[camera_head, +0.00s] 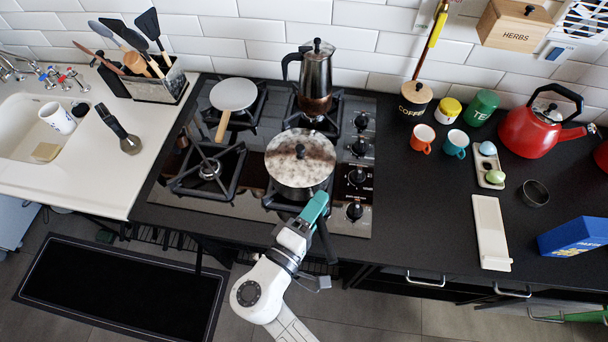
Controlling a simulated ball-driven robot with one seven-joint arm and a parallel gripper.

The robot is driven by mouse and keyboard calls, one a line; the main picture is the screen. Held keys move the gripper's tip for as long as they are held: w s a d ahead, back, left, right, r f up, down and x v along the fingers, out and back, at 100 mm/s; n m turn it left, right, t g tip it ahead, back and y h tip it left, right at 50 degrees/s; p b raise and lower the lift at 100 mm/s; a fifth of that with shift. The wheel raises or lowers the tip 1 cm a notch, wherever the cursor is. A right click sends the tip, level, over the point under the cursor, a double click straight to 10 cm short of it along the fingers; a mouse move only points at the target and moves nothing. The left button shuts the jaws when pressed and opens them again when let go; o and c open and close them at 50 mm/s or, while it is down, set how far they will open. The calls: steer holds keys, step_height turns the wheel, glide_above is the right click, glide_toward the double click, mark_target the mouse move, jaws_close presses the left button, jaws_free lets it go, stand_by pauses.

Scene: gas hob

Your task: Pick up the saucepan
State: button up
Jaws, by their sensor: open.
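The saucepan (301,163) sits on the front right burner of the gas hob (250,202). It has a mottled, shiny lid with a dark knob. A dark bar, which looks like its handle (327,243), points toward the front edge beside my gripper. My gripper (317,205), with teal fingers, is open at the near side of the saucepan, close to its rim and that bar. I cannot tell whether the fingers touch it or lie around it.
A moka pot (316,80) stands on the back right burner. A round pale pan (233,95) with a wooden handle is at back left. The front left burner (209,170) is empty. Knobs (357,177) line the hob's right side. A red kettle (535,130) and cups are farther right.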

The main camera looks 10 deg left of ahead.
steer(key=shift+c, duration=0.3)
jaws_close()
steer(key=shift+r, duration=0.15)
stand_by(0.8)
